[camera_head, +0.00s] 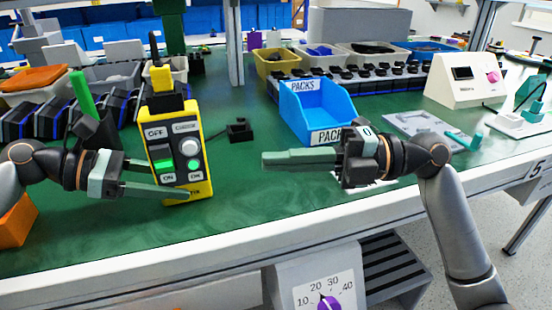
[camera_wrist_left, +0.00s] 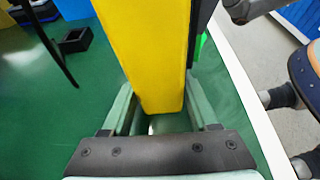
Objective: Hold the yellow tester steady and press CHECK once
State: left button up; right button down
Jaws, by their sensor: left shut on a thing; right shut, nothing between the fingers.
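The yellow tester (camera_head: 178,150) stands upright on the green table at the left, its dark front panel facing me. The panel shows OFF and ON labels, a white knob, a lit green button (camera_head: 163,162) and a CHECK-side button column whose small lettering is hard to read. My left gripper (camera_head: 172,178) is shut on the tester's lower body from the left. The left wrist view shows the yellow body (camera_wrist_left: 152,60) between both fingers. My right gripper (camera_head: 268,159) is shut and empty, pointing left, in the air to the right of the tester and apart from it.
A blue PACKS bin (camera_head: 318,112) stands behind my right gripper. A small black holder (camera_head: 239,130) sits right of the tester. A white box with a pink knob (camera_head: 472,80) is at the back right. Green table between tester and right gripper is clear.

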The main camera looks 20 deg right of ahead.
dwell(0.4)
pick_arm(q)
jog(key=o, duration=1.5)
